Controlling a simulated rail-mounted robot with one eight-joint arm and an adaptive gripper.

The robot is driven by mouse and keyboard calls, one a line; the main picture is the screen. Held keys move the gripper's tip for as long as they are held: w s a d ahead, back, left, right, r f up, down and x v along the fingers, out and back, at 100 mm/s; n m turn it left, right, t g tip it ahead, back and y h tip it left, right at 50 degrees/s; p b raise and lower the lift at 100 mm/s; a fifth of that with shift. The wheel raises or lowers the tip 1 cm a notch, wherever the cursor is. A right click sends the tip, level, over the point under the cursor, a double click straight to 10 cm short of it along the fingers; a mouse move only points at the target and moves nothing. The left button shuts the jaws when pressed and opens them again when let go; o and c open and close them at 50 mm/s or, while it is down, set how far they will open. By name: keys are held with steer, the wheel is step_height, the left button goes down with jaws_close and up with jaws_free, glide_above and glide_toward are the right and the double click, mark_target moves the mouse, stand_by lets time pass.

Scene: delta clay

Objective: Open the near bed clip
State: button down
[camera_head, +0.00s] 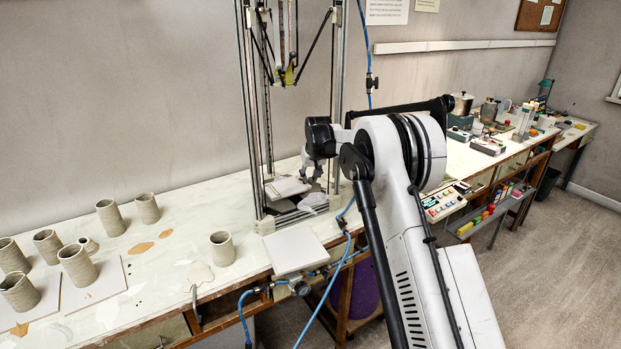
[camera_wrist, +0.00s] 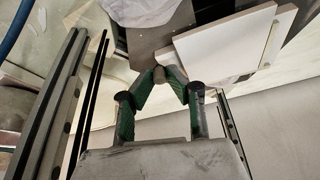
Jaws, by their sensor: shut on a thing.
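My gripper (camera_wrist: 170,76) shows in the wrist view with its green fingers drawn together at the edge of the dark printer bed (camera_wrist: 150,42). The fingertips are shut on a small grey piece (camera_wrist: 159,74) at that edge, which looks like the near bed clip; the fingers hide most of it. In the head view my gripper (camera_head: 312,174) reaches in between the posts of the tall delta printer (camera_head: 254,110), low over its bed. The clip is too small and covered to make out there.
White slabs (camera_wrist: 225,45) lie on the bed close to my fingers, with a grey lump (camera_wrist: 140,10) beyond. Metal printer posts (camera_wrist: 50,100) stand close by. A white board (camera_head: 294,248) lies in front of the printer; clay cups (camera_head: 222,248) stand left.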

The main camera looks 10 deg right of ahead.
steer(key=shift+s+a+f+m+h+b, duration=0.15)
steer(key=shift+a+m+h+b, duration=0.2)
steer(key=shift+m+b, duration=0.6)
steer(key=shift+s+a+r+m+h+b, duration=0.1)
steer(key=shift+m+h+b, duration=0.3)
steer(key=shift+m, duration=0.35)
steer(key=shift+s+r+m+h+b, duration=0.1)
steer(key=shift+m+h+b, duration=0.2)
steer(key=shift+m, duration=0.4)
steer(key=c, duration=1.7)
jaws_free()
steer(key=v, duration=1.2)
steer(key=shift+w+r, duration=0.1)
steer(key=shift+w, duration=0.15)
